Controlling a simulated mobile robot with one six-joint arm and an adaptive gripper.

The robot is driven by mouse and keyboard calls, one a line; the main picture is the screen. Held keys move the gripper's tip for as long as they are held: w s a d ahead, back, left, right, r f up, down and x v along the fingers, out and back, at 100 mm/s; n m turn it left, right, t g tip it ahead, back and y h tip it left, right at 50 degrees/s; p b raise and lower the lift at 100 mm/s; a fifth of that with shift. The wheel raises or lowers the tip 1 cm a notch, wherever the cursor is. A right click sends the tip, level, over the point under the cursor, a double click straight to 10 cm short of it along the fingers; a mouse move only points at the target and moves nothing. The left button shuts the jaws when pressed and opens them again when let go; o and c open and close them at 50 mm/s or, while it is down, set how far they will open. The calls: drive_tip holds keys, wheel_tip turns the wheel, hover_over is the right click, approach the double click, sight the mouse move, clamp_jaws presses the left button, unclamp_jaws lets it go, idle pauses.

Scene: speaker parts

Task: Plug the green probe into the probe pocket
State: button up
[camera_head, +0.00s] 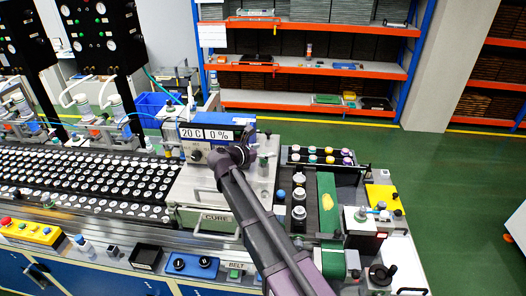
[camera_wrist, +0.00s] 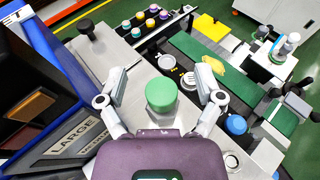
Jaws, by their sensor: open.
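A green-topped cylinder (camera_wrist: 161,94), which looks like the green probe, stands upright on the grey metal top; its green top also shows in the head view (camera_head: 264,162). My gripper (camera_wrist: 160,75) is open, with one finger on each side of the green top and a visible gap on both sides. Its height against the top is hard to judge. In the head view my purple arm hides most of the gripper. I cannot pick out the probe pocket for certain in either view.
A black rack (camera_wrist: 145,45) with several coloured caps stands beyond the plate, beside a green belt (camera_wrist: 210,65). A blue-capped piece (camera_wrist: 236,125) is to the right. A tall blue housing (camera_wrist: 50,80) is close on the left. A black knob (camera_wrist: 87,28) rises from the plate.

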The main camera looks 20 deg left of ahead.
drive_tip(key=shift+r+p, duration=3.2)
drive_tip(key=shift+r, duration=0.35)
